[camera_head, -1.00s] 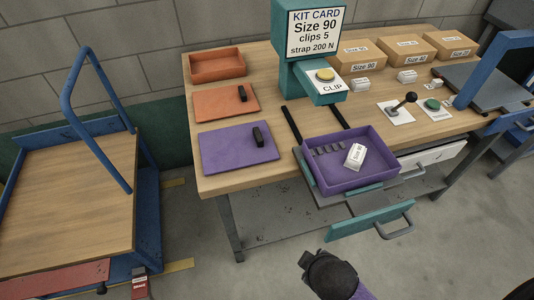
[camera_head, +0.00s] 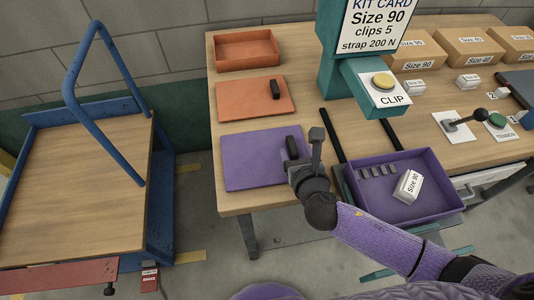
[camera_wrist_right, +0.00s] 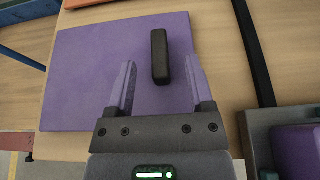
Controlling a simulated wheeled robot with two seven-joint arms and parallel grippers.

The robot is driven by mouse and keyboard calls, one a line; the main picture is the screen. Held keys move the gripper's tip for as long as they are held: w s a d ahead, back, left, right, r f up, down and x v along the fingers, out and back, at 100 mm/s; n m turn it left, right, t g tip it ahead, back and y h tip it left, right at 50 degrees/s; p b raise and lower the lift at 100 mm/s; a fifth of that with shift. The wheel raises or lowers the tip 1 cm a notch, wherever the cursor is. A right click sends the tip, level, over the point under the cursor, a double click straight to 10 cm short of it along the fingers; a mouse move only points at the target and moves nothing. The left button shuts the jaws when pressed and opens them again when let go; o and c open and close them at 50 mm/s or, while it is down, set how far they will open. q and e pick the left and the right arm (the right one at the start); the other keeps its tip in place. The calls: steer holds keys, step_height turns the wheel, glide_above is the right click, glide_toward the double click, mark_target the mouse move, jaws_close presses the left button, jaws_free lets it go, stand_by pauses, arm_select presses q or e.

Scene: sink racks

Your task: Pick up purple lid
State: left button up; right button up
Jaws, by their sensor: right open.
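The purple lid (camera_head: 254,160) lies flat on the wooden table, with a black upright handle (camera_head: 292,147) near its right side. In the right wrist view the purple lid (camera_wrist_right: 85,75) fills the middle, and its black handle (camera_wrist_right: 160,57) stands ahead of and between my fingers. My right gripper (camera_head: 307,147) is open at the lid's right edge, close to the handle. It also shows in the right wrist view (camera_wrist_right: 160,82), with the two fingers apart and nothing held. My left gripper is not in view.
An orange lid (camera_head: 240,101) and an orange tray (camera_head: 247,50) lie behind. The purple tray (camera_head: 440,177), holding several clips and a white Size 90 box (camera_head: 408,186), is to the right. A teal clip press (camera_head: 345,65) stands behind it. A blue cart (camera_head: 80,185) is at left.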

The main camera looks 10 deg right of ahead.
mark_target(292, 146)
steer(key=b+x, duration=0.1)
steer(key=x, duration=0.3)
steer(key=shift+f, duration=0.1)
jaws_close()
